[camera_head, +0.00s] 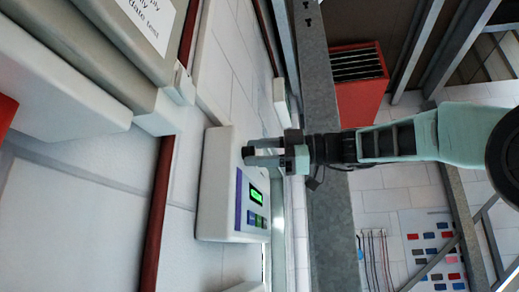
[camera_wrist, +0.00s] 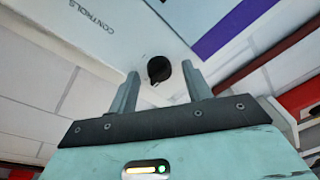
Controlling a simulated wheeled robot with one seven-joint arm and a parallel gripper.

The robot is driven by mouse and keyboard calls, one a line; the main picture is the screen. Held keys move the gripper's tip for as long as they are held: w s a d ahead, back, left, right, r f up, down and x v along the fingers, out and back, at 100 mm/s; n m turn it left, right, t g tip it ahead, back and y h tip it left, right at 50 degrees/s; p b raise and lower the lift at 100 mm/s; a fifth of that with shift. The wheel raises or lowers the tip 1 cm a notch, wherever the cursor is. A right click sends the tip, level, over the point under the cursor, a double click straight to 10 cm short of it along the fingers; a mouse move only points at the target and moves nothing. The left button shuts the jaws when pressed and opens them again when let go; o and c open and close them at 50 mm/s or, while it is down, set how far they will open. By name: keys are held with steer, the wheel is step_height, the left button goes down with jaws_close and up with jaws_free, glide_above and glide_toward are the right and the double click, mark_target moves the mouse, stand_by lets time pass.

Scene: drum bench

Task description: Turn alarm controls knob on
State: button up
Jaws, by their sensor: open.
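The alarm controls box (camera_head: 213,185) is a white wall-mounted unit with a purple strip and a lit green display (camera_head: 256,196), in the middle of the head view. Its white face (camera_wrist: 120,30), lettered "CONTROLS", fills the top of the wrist view. The black round knob (camera_wrist: 159,68) sits on that face, between my fingertips as seen in the wrist view. My gripper (camera_head: 247,156) is open, its two fingers pointing at the box's face. The wrist view does not clearly show whether the fingers touch the knob.
A grey metal beam (camera_head: 325,220) runs just behind my gripper in the head view. A red vented box (camera_head: 358,95) and a board with coloured pieces (camera_head: 432,250) are farther back. A dark red pipe (camera_head: 157,215) runs along the white wall on the left.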

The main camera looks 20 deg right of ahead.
steer(key=c, duration=0.9)
steer(key=shift+c, duration=0.2)
steer(key=shift+f+m+b, duration=0.2)
steer(key=shift+m+b, duration=0.2)
steer(key=shift+b, duration=0.35)
steer(key=m+t+b, duration=0.1)
steer(key=m+b, duration=0.2)
steer(key=m, duration=0.3)
steer(key=m+t+b, duration=0.1)
steer(key=m+b, duration=0.3)
steer(key=m, duration=0.2)
steer(key=m+t+b, duration=0.1)
steer(key=m+b, duration=0.3)
steer(key=m, duration=0.3)
